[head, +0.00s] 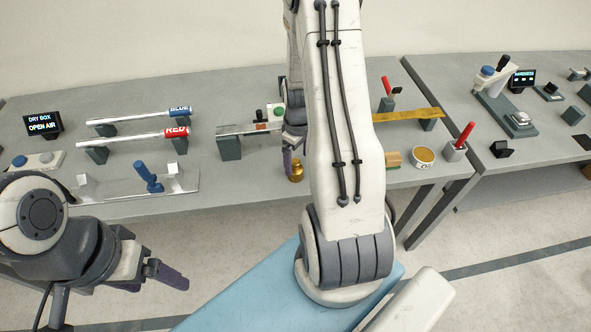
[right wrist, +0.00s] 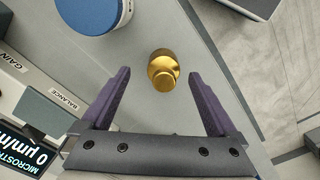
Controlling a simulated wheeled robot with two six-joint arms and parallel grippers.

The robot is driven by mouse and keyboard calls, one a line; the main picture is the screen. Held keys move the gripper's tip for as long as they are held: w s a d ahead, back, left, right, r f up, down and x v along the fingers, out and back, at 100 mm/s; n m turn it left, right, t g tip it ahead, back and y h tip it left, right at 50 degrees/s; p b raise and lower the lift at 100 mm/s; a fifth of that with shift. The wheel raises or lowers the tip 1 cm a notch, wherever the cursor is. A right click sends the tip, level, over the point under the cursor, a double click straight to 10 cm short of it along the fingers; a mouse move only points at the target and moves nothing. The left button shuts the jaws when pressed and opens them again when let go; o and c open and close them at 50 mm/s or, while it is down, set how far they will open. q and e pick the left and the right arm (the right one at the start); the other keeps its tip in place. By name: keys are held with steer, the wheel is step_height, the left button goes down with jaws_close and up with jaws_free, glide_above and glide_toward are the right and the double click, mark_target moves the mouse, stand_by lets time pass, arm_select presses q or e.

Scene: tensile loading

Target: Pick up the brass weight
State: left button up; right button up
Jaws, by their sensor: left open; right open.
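The brass weight (head: 296,172) is a small golden knobbed cylinder standing upright near the front edge of the grey table, partly behind my right arm in the head view. In the right wrist view the brass weight (right wrist: 163,70) lies ahead of and between the two dark purple fingers. My right gripper (right wrist: 158,84) is open and empty, its fingers apart and not touching the weight. In the head view the right gripper (head: 290,162) shows just beside the weight, mostly hidden by the arm. My left gripper (head: 160,280) is open and empty in front of the table at the lower left.
A blue round-topped object (right wrist: 93,14) stands near the weight in the right wrist view. Blue (head: 140,117) and red (head: 138,139) rods rest on stands at left. The table's front edge is close.

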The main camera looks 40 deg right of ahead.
mark_target(295, 169)
steer(key=f, duration=0.1)
steer(key=f+p, duration=0.1)
steer(key=f, duration=0.1)
steer(key=shift+w+a+f, duration=0.1)
steer(key=shift+a+f, duration=0.05)
steer(key=shift+a, duration=0.2)
steer(key=shift+f, duration=0.65)
steer(key=shift+c, duration=0.3)
jaws_close()
